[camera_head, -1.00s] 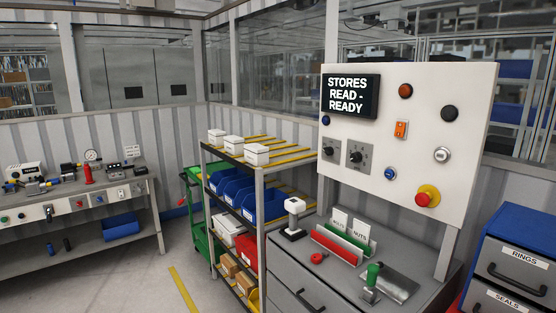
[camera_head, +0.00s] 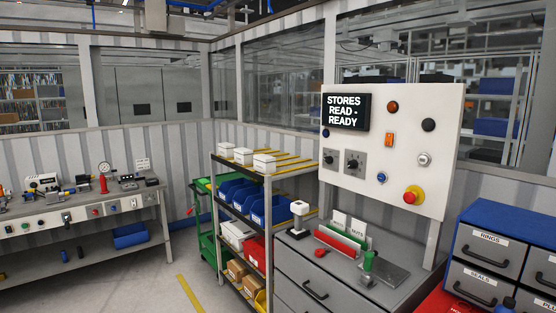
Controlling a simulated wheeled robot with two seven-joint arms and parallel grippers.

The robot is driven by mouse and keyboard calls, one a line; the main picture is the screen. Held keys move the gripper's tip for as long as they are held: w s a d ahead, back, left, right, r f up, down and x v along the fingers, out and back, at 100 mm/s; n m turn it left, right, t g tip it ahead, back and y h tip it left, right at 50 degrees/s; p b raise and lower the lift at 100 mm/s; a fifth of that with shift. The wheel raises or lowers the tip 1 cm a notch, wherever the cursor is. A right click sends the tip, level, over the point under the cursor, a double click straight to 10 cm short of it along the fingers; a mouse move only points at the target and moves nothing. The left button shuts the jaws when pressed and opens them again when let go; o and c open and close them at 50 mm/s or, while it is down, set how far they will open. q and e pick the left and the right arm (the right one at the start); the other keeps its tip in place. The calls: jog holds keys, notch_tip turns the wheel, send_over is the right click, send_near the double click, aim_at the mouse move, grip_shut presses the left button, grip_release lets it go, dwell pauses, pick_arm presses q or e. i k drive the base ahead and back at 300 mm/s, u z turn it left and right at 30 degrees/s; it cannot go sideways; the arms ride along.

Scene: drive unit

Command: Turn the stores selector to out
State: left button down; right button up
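A white control panel (camera_head: 450,150) stands above a grey drawer cabinet. Its screen (camera_head: 346,112) reads "STORES READ - READY". Two black rotary selectors on grey plates sit below the screen: a left one (camera_head: 329,159) and a right one (camera_head: 354,162). Their labels are too small to read, so I cannot tell which is the stores selector or where each points. Neither of my grippers is in view.
A shelf rack (camera_head: 268,190) with white boxes and blue bins stands left of the cabinet (camera_head: 310,268). On the cabinet are a white-topped device (camera_head: 299,210), a red tray (camera_head: 336,243) and a green-handled tool (camera_head: 369,262). A blue-topped drawer unit (camera_head: 500,225) is at right.

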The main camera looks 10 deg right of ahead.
aim_at(329, 160)
jog(key=u, duration=0.85)
jog(key=i, duration=1.7)
jog(key=z, duration=0.65)
jog(key=i, duration=1.05)
jog(key=z, duration=1.05)
